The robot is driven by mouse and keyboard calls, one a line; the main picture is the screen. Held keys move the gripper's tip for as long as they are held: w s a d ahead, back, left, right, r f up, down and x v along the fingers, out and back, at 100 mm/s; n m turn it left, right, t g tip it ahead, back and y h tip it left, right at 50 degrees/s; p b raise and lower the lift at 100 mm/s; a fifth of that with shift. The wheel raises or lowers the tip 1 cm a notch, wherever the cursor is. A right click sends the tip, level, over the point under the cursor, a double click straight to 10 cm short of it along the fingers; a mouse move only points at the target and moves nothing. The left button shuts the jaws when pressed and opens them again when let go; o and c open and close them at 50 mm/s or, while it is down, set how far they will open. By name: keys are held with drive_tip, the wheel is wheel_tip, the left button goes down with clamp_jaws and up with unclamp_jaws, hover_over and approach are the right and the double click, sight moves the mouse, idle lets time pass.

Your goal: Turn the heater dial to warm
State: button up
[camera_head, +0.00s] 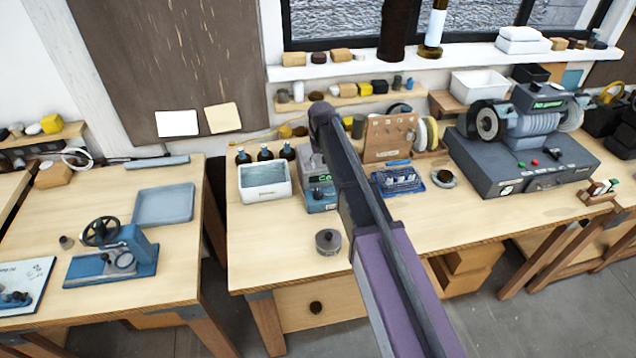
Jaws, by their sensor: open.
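A small blue-grey box (320,197) with a green lit display stands on the middle bench, just right of a white basin. It looks like the heater. The display letters begin with "CO", and my arm covers the rest. My arm rises from the lower right across the bench and passes in front of the box's right side. My gripper's fingers cannot be seen; the far end of the arm is hidden behind its own links.
A grey round lidded piece (328,241) sits on the bench in front of the box. Dark bottles (265,154) and the white basin (265,180) stand left. A blue wire tray (398,181) and a large grinder (530,122) are right. The bench's front left is clear.

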sight(318, 191)
drive_tip(key=shift+w+a+r, duration=0.25)
drive_tip(key=shift+w+a, duration=0.1)
drive_tip(key=shift+a, duration=0.15)
drive_tip(key=shift+f, duration=0.15)
wheel_tip(318, 191, down, 14)
drive_tip(key=b, duration=1.3)
drive_tip(key=shift+r+b, duration=0.25)
drive_tip(key=shift+b, duration=0.1)
clamp_jaws()
drive_tip(key=shift+a, duration=0.1)
